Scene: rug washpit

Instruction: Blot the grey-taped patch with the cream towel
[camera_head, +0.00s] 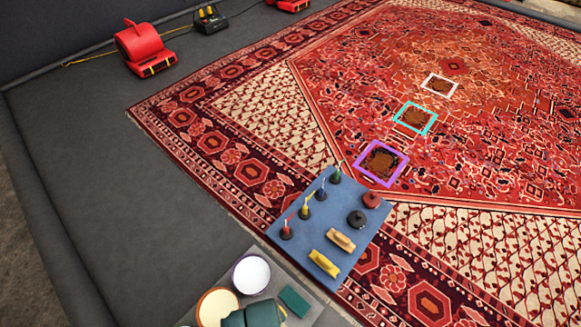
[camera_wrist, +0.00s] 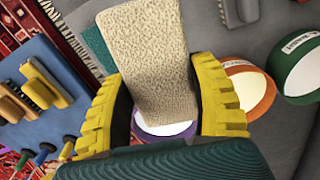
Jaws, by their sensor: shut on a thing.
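The cream towel (camera_wrist: 148,55) is a folded, rough-textured block, held between the yellow fingers of my gripper (camera_wrist: 168,105) in the wrist view. My gripper is shut on it, above the tubs. In the head view my gripper (camera_head: 250,317) shows only in part at the bottom edge, and I cannot make out the towel there. The patch with pale tape, whitish to light grey (camera_head: 439,85), is the farthest of three taped brown patches on the red rug (camera_head: 500,130). My gripper is far from it, toward the near side.
Cyan-taped (camera_head: 414,117) and purple-taped (camera_head: 381,163) patches lie nearer. A blue board (camera_head: 310,225) with brushes and pads lies on the rug's near edge. Purple-rimmed (camera_head: 251,274), orange-rimmed (camera_head: 217,305) and green-rimmed (camera_wrist: 300,65) tubs stand near my gripper. A red blower (camera_head: 145,48) stands far left.

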